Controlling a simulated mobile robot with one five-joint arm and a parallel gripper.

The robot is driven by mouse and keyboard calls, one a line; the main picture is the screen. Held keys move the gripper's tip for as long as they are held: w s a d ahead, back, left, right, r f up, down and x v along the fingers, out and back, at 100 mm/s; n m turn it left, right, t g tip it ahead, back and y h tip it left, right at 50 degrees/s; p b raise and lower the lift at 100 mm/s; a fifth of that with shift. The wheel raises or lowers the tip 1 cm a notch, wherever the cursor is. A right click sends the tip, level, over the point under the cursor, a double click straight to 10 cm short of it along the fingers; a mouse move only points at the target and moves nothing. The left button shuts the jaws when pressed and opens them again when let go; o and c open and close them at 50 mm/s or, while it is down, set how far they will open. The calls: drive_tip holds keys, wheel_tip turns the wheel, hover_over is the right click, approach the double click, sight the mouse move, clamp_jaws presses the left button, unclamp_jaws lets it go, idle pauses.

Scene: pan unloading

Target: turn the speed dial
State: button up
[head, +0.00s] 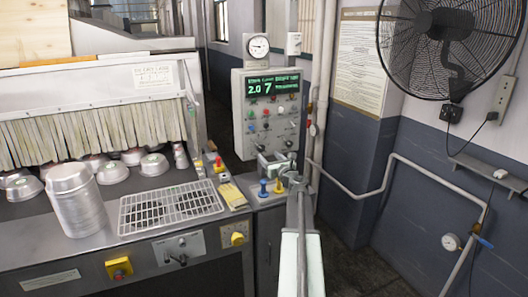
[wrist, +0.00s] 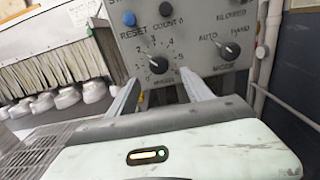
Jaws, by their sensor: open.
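The grey control box (head: 256,124) hangs at the centre of the head view, with a green-lit display (head: 272,86). In the wrist view, a black dial with a white pointer mark (wrist: 158,65) sits inside a ring of numbers. It looks like the speed dial, but the label below it is partly hidden. A second black dial, marked AUTO, HAND and MODE (wrist: 230,50), is to its right. My gripper (wrist: 160,78) is open and empty, its two fingers reaching toward the box on either side of the numbered dial. I cannot tell whether they touch it. In the head view my gripper (head: 276,160) is at the box's lower edge.
A blue RESET button (wrist: 129,18) is above the numbered dial. Below the box, blue (head: 263,188) and yellow (head: 278,185) knobs stand on the counter. A wire rack (head: 170,207) and stacked pans (head: 75,202) are to the left. A pipe (head: 345,192) runs along the right wall.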

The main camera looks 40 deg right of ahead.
sight(262, 149)
drive_tip(key=x, duration=0.7)
drive_tip(key=shift+a, duration=0.1)
drive_tip(key=c, duration=1.2)
drive_tip(key=shift+d, duration=0.4)
clamp_jaws()
drive_tip(key=shift+a, duration=0.25)
drive_tip(key=shift+n, duration=0.5)
drive_tip(key=n, duration=0.3)
drive_tip(key=shift+n, duration=0.3)
drive_tip(key=n, duration=0.4)
drive_tip(key=shift+s, duration=0.1)
drive_tip(key=shift+n, duration=0.3)
